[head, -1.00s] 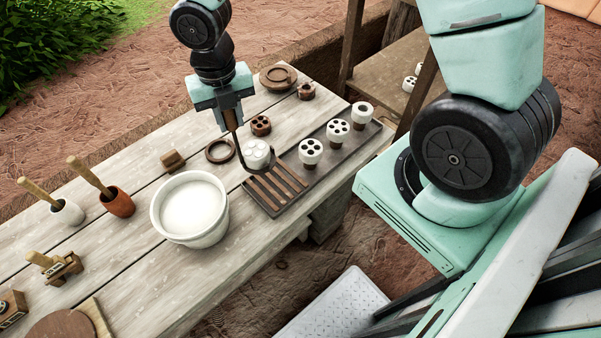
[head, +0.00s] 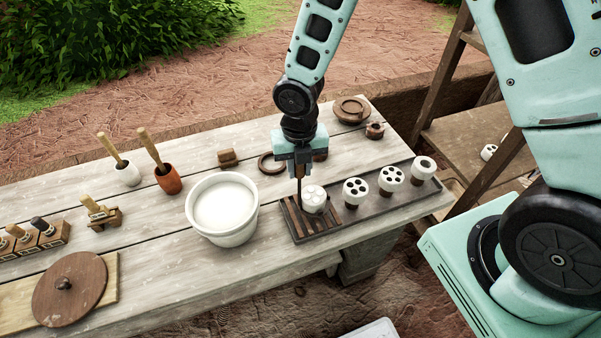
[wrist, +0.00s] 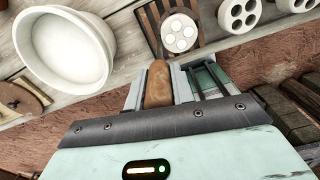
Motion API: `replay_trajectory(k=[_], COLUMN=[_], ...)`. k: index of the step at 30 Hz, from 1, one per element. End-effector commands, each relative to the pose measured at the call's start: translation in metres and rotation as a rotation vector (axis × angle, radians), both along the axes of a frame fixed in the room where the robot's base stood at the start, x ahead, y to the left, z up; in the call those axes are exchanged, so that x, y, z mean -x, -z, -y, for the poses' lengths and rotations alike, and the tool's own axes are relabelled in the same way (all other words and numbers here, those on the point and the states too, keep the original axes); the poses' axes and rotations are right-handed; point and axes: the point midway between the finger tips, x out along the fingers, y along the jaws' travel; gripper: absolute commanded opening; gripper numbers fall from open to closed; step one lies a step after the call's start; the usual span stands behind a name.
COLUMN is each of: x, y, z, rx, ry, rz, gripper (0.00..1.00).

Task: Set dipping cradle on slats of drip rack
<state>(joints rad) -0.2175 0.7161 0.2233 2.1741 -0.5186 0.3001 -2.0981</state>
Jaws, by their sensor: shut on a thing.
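My gripper (head: 298,170) is shut on the upright handle of the dipping cradle (head: 299,188). The brown handle (wrist: 158,84) shows between the fingers in the wrist view. A white piece with several round marks on top (head: 314,197) sits at the cradle's lower end; it also shows in the wrist view (wrist: 180,34). The cradle's foot and the white piece are over the slatted left end of the drip rack (head: 326,222). Whether the cradle touches the slats or hangs just above them I cannot tell.
A white basin of pale liquid (head: 222,206) stands just left of the rack. Several white-topped pieces (head: 391,178) stand on the rack's right part. Small brown wooden parts (head: 271,163) lie behind.

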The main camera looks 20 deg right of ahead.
Motion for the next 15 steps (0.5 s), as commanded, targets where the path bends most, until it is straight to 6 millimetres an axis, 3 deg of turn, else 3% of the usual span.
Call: replay_trajectory(k=[6, 15], x=[0.001, 0.000], y=[0.024, 0.026], z=[0.000, 0.000], rx=[0.002, 0.000], ry=[-0.001, -0.001], rz=[-0.002, 0.000], gripper=[0.00, 0.00])
